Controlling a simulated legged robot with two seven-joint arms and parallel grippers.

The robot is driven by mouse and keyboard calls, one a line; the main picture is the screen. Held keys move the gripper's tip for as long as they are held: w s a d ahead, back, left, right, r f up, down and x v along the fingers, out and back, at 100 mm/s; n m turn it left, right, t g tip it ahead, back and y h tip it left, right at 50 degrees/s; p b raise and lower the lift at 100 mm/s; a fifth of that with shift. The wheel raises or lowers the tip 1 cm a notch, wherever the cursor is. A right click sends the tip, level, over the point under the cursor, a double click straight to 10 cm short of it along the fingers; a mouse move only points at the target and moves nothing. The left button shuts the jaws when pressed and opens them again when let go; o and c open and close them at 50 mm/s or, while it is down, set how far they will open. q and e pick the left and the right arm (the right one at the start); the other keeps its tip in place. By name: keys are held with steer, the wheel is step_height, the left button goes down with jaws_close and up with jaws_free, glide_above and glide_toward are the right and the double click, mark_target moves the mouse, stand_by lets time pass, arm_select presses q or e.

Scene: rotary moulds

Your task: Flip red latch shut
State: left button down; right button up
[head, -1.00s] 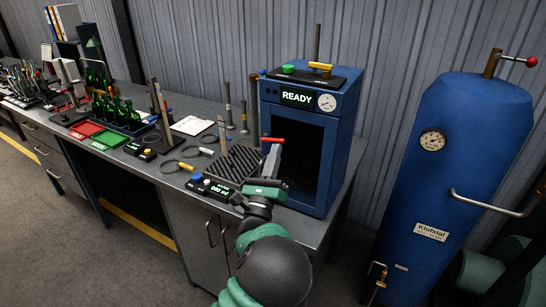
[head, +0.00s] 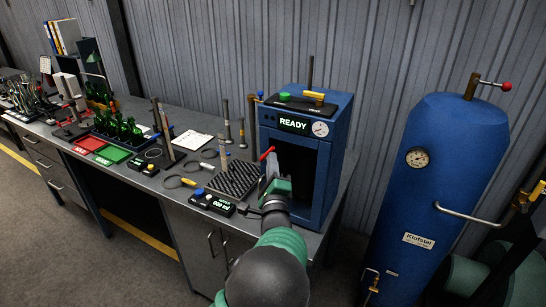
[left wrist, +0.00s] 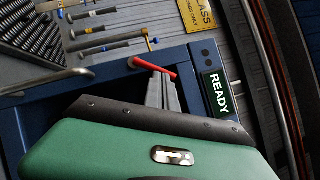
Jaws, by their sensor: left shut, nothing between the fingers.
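The red latch (head: 267,153) is a short red bar at the left front edge of the blue cabinet (head: 344,150). In the left wrist view the red latch (left wrist: 155,68) slants from a grey metal pivot, just beyond my fingertips. My left gripper (head: 271,164) is shut and empty in front of the cabinet. Its grey fingers (left wrist: 162,92) point at the latch in the wrist view and overlap its free end; I cannot tell whether they touch. The gripper partly hides the latch's surroundings in the head view. My right gripper is not in view.
The cabinet's display (head: 294,123) reads READY above a dark opening. A black studded mat (head: 233,180), a small readout box (head: 212,202) and several hand tools lie left of the cabinet. A large blue tank (head: 440,190) stands to the right.

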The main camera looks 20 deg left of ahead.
arm_select(q)
steer(key=r+n+g+p, duration=0.1)
steer(key=n+p, duration=0.1)
steer(key=a+r+n+g+p, duration=0.1)
steer(key=p, duration=0.2)
steer(key=shift+w+a+r+n, duration=0.1)
steer(key=shift+r+n, duration=0.05)
steer(key=shift+n, duration=0.25)
steer(key=shift+a+n+g+p, duration=0.2)
steer(key=shift+n+g+p, duration=0.3)
steer(key=shift+p, duration=0.25)
steer(key=shift+a+n+p, duration=0.2)
steer(key=shift+n+p, duration=0.2)
steer(key=shift+p, duration=0.15)
steer(key=shift+h, duration=0.3)
steer(key=shift+w+a, duration=0.1)
